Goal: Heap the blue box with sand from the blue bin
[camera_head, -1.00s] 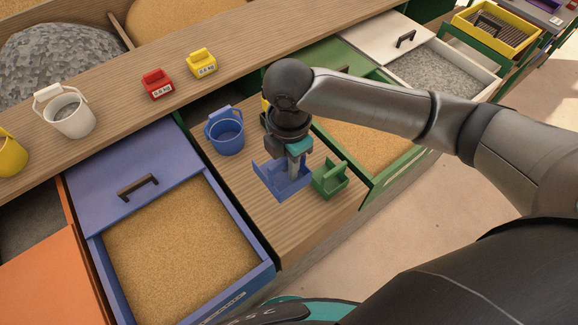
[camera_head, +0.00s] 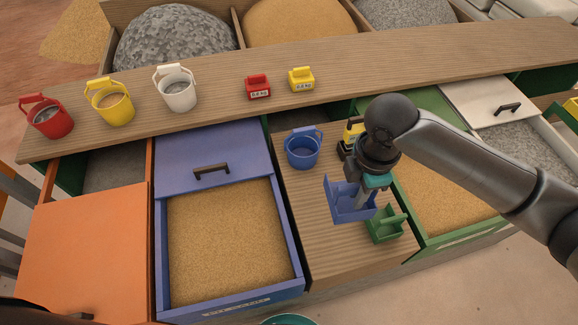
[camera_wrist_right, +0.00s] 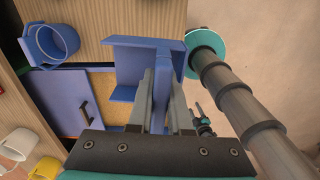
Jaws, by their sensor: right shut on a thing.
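The blue box (camera_head: 345,208) is a small open box. My right gripper (camera_head: 360,202) is shut on its upright part; the wrist view shows this blue part (camera_wrist_right: 161,88) between the fingers. The box seems raised a little above the wooden worktop, though the gap is hard to judge. No sand shows in it, but its inside is partly hidden by the gripper. The blue bin (camera_head: 299,278) is pulled out to the left of the box and holds a broad, fairly level bed of tan sand (camera_head: 228,240).
A green box (camera_head: 385,227) stands close to the right of the blue box. A blue bucket (camera_head: 302,150) stands behind. A green bin (camera_head: 455,238) with sand lies to the right.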

